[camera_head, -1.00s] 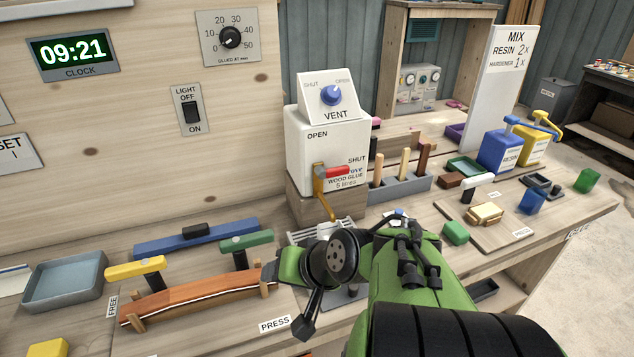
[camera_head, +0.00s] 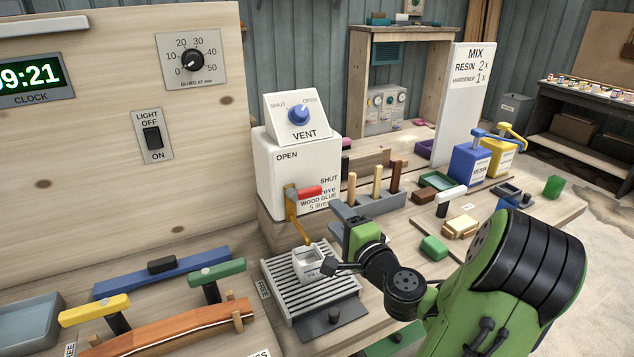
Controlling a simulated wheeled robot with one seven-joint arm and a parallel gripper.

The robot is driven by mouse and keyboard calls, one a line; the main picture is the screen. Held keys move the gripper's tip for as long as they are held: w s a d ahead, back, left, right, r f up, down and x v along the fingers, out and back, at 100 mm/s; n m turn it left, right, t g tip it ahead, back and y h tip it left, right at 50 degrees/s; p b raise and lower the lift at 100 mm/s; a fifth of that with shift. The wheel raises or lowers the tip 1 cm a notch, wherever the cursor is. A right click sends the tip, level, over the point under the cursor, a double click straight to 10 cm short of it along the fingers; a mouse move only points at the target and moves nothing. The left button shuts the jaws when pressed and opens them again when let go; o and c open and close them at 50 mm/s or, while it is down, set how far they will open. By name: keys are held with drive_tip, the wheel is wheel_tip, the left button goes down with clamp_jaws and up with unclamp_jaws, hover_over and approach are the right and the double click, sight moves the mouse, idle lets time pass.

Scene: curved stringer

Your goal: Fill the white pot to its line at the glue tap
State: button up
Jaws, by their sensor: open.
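The white pot (camera_head: 307,262) stands upright on the slatted drip tray (camera_head: 284,283), just below the brass spout (camera_head: 292,207) of the glue tap. The tap's red lever (camera_head: 309,192) points right, toward SHUT. The white glue box (camera_head: 280,165) carries a blue VENT knob (camera_head: 298,116); its exact setting is unclear.
A grey rack (camera_head: 372,203) with wooden-handled tools stands behind my gripper. Blue resin (camera_head: 470,166) and yellow hardener (camera_head: 500,157) dispensers are at the right. Clamps and a curved wooden piece (camera_head: 170,330) lie front left.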

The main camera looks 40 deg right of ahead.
sight(314, 194)
drive_tip(key=p+x, duration=0.5)
drive_tip(key=x, duration=0.5)
drive_tip(key=shift+f+p, duration=0.15)
drive_tip(key=shift+p, duration=0.2)
clamp_jaws()
